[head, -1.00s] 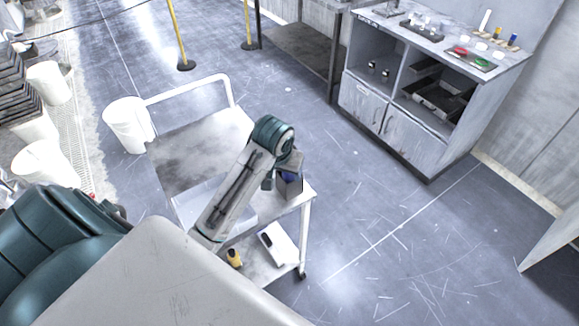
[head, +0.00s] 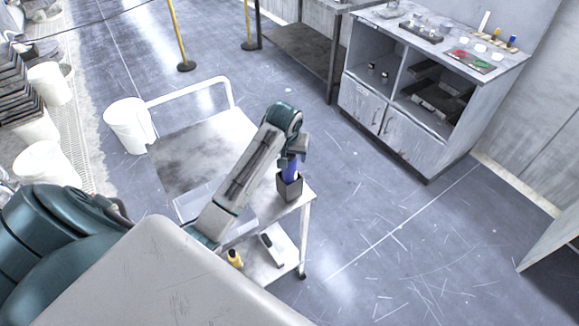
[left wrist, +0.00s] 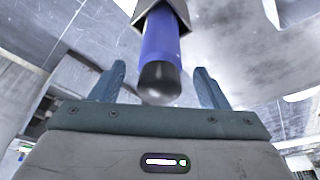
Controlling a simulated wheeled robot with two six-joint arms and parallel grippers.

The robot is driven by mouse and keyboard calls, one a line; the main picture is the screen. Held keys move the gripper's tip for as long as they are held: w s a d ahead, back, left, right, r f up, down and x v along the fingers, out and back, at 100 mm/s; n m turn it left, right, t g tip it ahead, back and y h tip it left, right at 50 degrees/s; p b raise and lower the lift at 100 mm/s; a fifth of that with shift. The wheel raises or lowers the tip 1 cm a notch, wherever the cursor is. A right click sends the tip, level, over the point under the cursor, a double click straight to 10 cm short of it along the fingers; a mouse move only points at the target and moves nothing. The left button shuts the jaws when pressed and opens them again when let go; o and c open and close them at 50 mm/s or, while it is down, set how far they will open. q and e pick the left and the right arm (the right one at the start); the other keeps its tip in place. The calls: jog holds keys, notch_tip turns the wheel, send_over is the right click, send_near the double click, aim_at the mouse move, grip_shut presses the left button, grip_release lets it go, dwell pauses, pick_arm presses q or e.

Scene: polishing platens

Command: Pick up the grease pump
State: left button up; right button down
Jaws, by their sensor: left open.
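The grease pump, as I take it, is a blue cylinder (head: 291,171) with a dark rounded end. It stands in a dark square holder (head: 289,189) at the right corner of the cart's top. My left gripper (head: 292,150) is right above it, partly covering its upper end. In the left wrist view, the blue cylinder (left wrist: 160,45) comes out of the holder, its dark end lying between the two spread fingers of my left gripper (left wrist: 158,82). Gaps show on both sides, so the gripper is open and empty. My right gripper is not in view.
The cart (head: 195,160) has a white push handle and a lower shelf with a yellow bottle (head: 235,258) and a white and dark object (head: 272,251). A white bucket (head: 127,126) stands behind it. A grey cabinet (head: 400,130) is farther right. Floor between is clear.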

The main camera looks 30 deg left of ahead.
pick_arm(q)
jog(key=shift+p+x, duration=0.35)
jog(key=shift+x, duration=1.15)
jog(key=shift+c, duration=0.3)
jog(key=shift+r, duration=0.1)
jog(key=c, duration=1.2)
